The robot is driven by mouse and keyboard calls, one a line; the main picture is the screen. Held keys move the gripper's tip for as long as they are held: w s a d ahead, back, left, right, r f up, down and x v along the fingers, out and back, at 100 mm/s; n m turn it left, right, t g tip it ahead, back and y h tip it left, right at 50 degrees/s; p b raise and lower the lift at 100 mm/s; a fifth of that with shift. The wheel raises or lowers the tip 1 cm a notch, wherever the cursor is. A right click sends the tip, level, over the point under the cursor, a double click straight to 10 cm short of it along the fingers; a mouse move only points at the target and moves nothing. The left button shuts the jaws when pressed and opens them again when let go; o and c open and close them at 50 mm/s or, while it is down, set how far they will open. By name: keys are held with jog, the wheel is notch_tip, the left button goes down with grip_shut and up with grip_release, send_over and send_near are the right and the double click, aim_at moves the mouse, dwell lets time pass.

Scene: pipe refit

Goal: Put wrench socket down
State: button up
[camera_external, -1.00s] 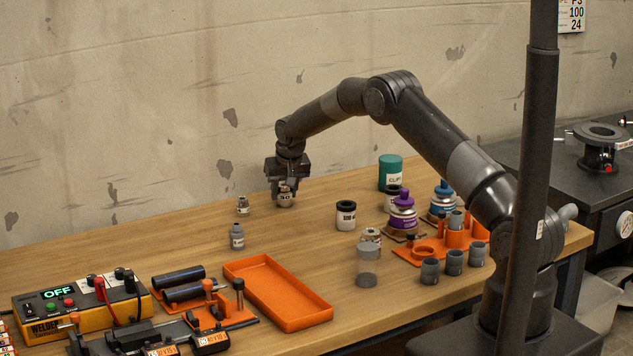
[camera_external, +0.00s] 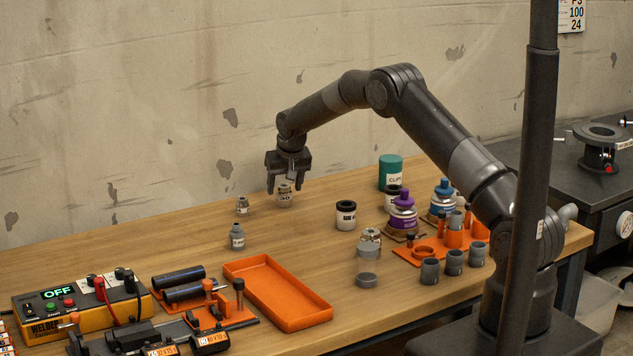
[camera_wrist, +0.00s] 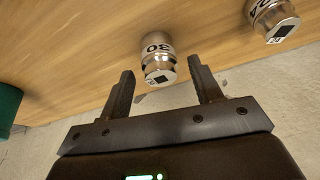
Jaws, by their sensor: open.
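The wrench socket (camera_external: 284,196), a metallic cylinder with a dark-marked band, stands upright on the wooden table near the wall. In the wrist view the socket (camera_wrist: 157,60) shows "30" on its side and a square on its narrower end. My gripper (camera_external: 288,186) is open just above it, with nothing held. In the wrist view my two fingers (camera_wrist: 163,86) are on either side of the socket's narrower end, apart from it. A second similar socket (camera_external: 243,206) stands to the left, and also shows in the wrist view (camera_wrist: 272,18).
A small grey bottle-like piece (camera_external: 237,236) stands in front. A black-capped jar (camera_external: 346,215) and a green container (camera_external: 390,172) stand to the right. An orange tray (camera_external: 318,314) lies nearer the front. The wall (camera_external: 200,130) is close behind.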

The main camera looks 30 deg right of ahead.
jog(key=s+d+r, duration=0.1)
jog(key=s+r, duration=0.6)
jog(key=r, duration=0.4)
jog(key=s+d+r, duration=0.1)
jog(key=s+r, duration=0.7)
jog(key=r, duration=0.4)
jog(key=s+d+r, duration=0.2)
jog(key=s+r, duration=0.5)
jog(key=s, duration=0.5)
jog(key=s+d+f+n+t+y, duration=0.1)
jog(key=s+f+n, duration=0.1)
jog(key=s, duration=2.8)
jog(key=shift+f, duration=0.25)
jog(key=shift+o, duration=0.4)
jog(key=shift+s+d, duration=0.1)
jog(key=shift+o, duration=0.7)
